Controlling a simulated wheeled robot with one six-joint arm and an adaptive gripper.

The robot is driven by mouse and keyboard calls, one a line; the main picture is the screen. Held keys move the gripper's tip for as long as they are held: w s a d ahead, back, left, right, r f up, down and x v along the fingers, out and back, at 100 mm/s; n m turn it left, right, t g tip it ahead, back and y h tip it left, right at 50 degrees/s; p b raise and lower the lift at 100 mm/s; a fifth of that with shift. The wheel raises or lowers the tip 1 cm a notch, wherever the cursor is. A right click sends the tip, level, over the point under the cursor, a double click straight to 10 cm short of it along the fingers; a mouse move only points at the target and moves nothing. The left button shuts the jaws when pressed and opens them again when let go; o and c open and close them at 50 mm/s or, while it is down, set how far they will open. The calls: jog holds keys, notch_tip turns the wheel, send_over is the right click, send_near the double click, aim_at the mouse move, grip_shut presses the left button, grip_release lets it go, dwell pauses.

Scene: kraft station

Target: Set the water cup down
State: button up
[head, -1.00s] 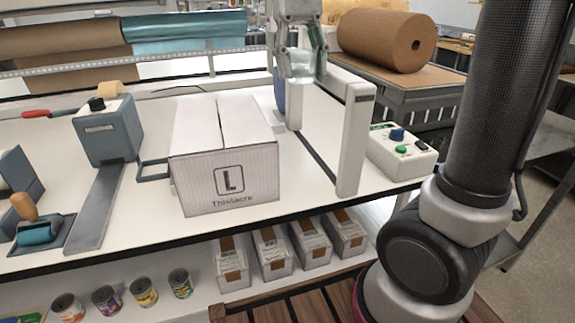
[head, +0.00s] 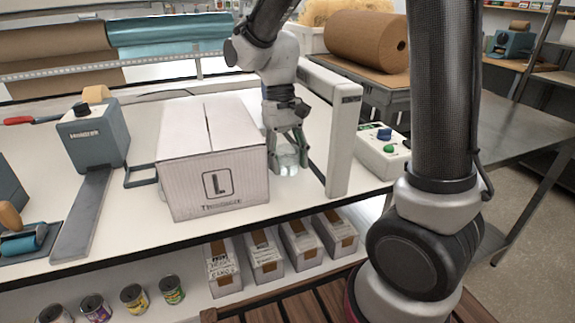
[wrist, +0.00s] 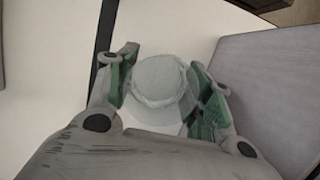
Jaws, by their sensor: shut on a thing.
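The water cup (head: 287,163) is a clear, glassy cup low at the white table, just right of the large white box (head: 212,170). My gripper (head: 287,145) points down and is shut on the cup, its fingers around the upper part. In the wrist view the cup (wrist: 158,90) sits between the green-padded fingers of my gripper (wrist: 165,92), with a round rim and what looks like water inside. The cup looks upright. Its base appears at or very near the tabletop; I cannot tell for certain whether it touches.
A white upright frame (head: 343,150) stands close to the right of the cup, with a control box (head: 382,155) beyond it. A grey dispenser (head: 92,137) is at left. The table's front edge is a short way in front of the cup.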

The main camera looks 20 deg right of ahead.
jog(key=shift+f, duration=0.9)
jog(key=shift+f, duration=0.1)
jog(key=o, duration=1.1)
jog(key=shift+c, duration=0.2)
